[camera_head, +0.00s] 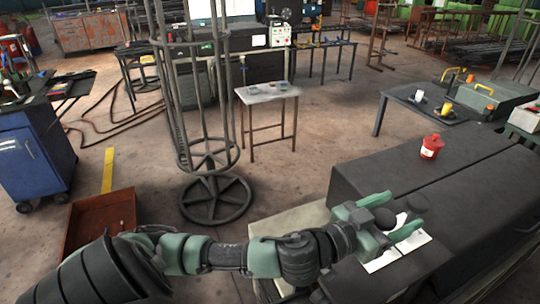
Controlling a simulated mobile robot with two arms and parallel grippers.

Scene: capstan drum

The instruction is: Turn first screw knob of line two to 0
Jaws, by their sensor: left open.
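My left gripper (406,211) reaches in from the left over the dark box-like bench (365,176) at the right. Its two green fingers are apart. Dark rounded shapes (417,203), which look like knobs, show at and between the fingers. I cannot tell which is the first screw knob of line two, nor whether a finger touches it. No scale or number can be read. A white sheet or plate (400,252) with dark marks lies under the gripper and is partly hidden by it. My right gripper is out of view.
A red canister (432,146) stands on the bench beyond the gripper. A dark table (405,96) with yellow-handled items is behind it. A round metal cage stand (216,198), a rusty open box (99,222) and a blue cabinet (36,163) stand to the left. Open floor lies between.

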